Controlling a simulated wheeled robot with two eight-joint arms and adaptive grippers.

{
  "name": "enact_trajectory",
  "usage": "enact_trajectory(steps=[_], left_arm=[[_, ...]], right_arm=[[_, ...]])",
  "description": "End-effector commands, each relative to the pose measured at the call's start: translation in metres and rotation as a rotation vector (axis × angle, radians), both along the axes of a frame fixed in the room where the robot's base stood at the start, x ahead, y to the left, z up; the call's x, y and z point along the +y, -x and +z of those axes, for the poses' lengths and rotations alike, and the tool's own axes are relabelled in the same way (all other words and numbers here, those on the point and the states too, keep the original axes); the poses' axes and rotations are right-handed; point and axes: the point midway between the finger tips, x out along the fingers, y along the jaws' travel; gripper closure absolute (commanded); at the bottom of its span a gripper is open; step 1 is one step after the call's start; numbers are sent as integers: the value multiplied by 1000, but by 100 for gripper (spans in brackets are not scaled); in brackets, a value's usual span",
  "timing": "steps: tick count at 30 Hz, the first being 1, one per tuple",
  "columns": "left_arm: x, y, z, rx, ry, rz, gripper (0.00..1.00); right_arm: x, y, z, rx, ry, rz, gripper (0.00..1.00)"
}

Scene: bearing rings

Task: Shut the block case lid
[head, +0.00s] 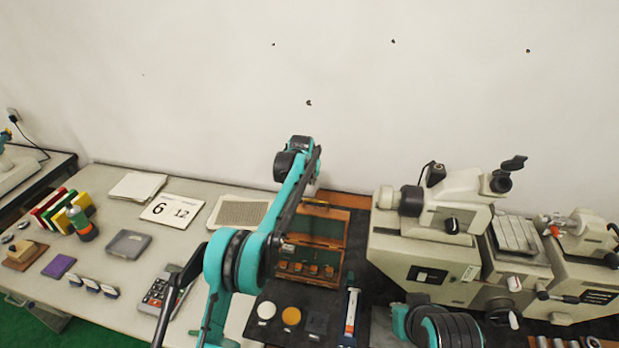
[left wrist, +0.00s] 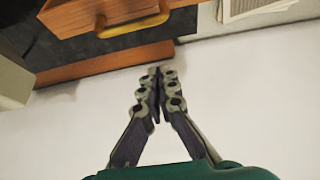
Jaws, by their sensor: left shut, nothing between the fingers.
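The block case (head: 308,272) is a wooden case on the dark mat, with several blocks showing in its base. Its lid (head: 320,228) stands open, raised at the back. In the left wrist view, wood that looks like the lid (left wrist: 85,15) shows at the top with a yellow handle (left wrist: 132,24). My left gripper (left wrist: 160,72) is shut and empty, its tips apart from the lid, near a wooden strip. In the head view my left arm reaches over the case's left side and its fingers are not clear. My right gripper is out of view.
A calculator (head: 160,292), a number card (head: 172,209) and a printed sheet (head: 238,213) lie to the left. Discs (head: 291,316) and a slim tool (head: 352,313) lie in front. The wall is close behind.

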Motion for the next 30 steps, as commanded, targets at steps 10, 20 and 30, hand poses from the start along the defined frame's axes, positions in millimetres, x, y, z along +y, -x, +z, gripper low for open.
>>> enact_trajectory(steps=[10, 20, 30], left_arm=[[-5, -25, -46, 0, 0, 0, 100], [1, 4, -49, 0, 0, 0, 100], [3, 15, -51, 0, 0, 0, 100]], right_arm=[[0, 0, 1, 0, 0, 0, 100], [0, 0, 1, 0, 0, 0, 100], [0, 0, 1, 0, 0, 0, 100]])
